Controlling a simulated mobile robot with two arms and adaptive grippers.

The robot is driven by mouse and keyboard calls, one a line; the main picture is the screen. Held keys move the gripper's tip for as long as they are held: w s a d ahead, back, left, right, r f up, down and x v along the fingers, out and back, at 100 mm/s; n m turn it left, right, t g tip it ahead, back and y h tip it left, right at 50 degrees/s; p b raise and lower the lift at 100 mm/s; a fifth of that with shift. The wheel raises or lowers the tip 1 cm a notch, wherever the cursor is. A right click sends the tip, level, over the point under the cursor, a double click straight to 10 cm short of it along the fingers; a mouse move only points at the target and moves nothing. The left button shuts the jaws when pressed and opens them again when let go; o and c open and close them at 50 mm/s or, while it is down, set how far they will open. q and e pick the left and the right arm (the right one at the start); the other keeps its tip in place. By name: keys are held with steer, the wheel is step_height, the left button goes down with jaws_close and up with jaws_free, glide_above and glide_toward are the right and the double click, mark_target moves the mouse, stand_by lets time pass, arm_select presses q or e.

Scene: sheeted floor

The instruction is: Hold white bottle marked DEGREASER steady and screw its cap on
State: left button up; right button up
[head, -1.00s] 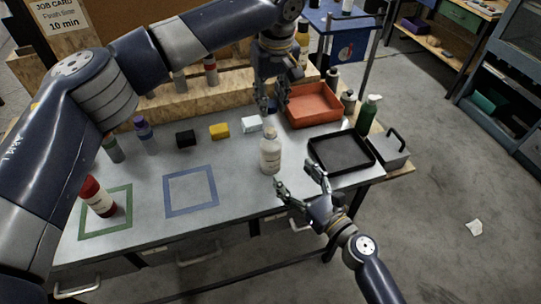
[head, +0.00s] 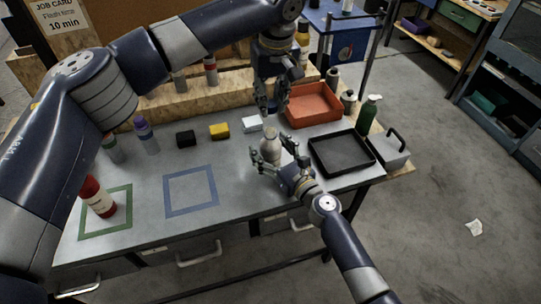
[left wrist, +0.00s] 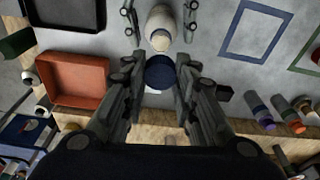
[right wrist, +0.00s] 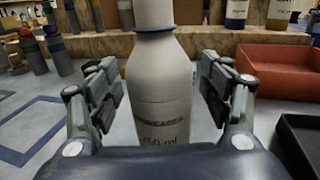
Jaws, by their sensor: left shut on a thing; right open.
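The white bottle (head: 270,146) stands upright on the grey bench. In the right wrist view the bottle (right wrist: 158,100) fills the middle, with a blurred name and "ml" on its label and a white neck on top. My right gripper (head: 268,163) is open, its fingers on either side of the bottle with gaps showing. My left gripper (head: 268,108) is above and behind the bottle, pointing down. It is shut on a dark blue round cap (left wrist: 160,72), seen between its fingers in the left wrist view. The cap is apart from the bottle.
A black tray (head: 341,168) and an orange bin (head: 338,118) lie right of the bottle, with a green bottle (head: 368,115) beyond. Black (head: 186,139), yellow (head: 219,131) and white (head: 252,124) blocks sit behind. A red bottle (head: 98,197) stands in the green square; the blue square (head: 190,210) is empty.

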steer(key=c, duration=1.6)
arm_select(q)
glide_above(270, 130)
steer(key=shift+s+d+f, duration=0.1)
steer(key=shift+f, duration=2.4)
steer(key=shift+f, duration=0.9)
steer(key=shift+f, duration=0.6)
arm_select(e)
jaws_close()
